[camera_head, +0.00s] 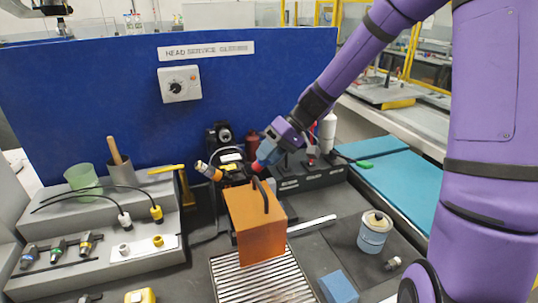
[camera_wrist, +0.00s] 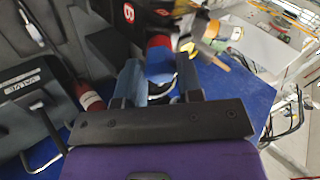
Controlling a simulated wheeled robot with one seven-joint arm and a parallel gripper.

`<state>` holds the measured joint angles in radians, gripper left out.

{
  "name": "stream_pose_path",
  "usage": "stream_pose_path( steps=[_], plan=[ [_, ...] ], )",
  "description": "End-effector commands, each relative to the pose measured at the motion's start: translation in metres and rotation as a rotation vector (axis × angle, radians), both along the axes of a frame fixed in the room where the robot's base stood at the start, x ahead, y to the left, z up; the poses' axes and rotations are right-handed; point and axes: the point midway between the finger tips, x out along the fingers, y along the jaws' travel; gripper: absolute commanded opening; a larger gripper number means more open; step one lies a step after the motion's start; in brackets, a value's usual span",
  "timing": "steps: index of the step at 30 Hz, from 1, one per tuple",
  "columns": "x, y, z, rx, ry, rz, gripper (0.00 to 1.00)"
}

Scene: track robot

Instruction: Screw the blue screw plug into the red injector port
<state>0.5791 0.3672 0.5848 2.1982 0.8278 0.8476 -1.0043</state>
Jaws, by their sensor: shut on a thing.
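My gripper (camera_head: 268,147) is at the machine behind the orange box, pointing down and left. In the wrist view my gripper (camera_wrist: 159,66) has its two fingers on either side of the blue screw plug (camera_wrist: 160,63) and is shut on it. The red injector port (camera_wrist: 160,41) is directly ahead of the plug, in line with it. The two seem to touch; I cannot tell whether the thread is engaged. In the head view the red port (camera_head: 256,166) shows as a small red patch beside the gripper tip, and the plug is mostly hidden.
An orange box with a black handle (camera_head: 256,225) stands just in front of the gripper. A blue panel (camera_head: 100,90) rises behind. A grey stepped rack (camera_head: 90,235) stands left. A blue-and-white can (camera_head: 374,236) and a blue block (camera_head: 338,288) stand to the right.

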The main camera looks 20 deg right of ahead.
Motion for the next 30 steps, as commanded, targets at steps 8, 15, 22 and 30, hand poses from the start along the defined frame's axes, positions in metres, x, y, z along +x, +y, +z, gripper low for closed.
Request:
stream_pose_path(
  steps=[8,15,22,30],
  plan=[
    [0.0,0.0,0.0,0.001,0.005,-0.005,0.63],
    [0.0,-0.004,0.003,0.0,0.004,-0.004,0.63],
    [0.001,-0.028,0.028,-0.001,-0.001,-0.006,0.63],
    [0.0,-0.062,0.062,-0.001,0.002,-0.006,0.63]
  ],
)
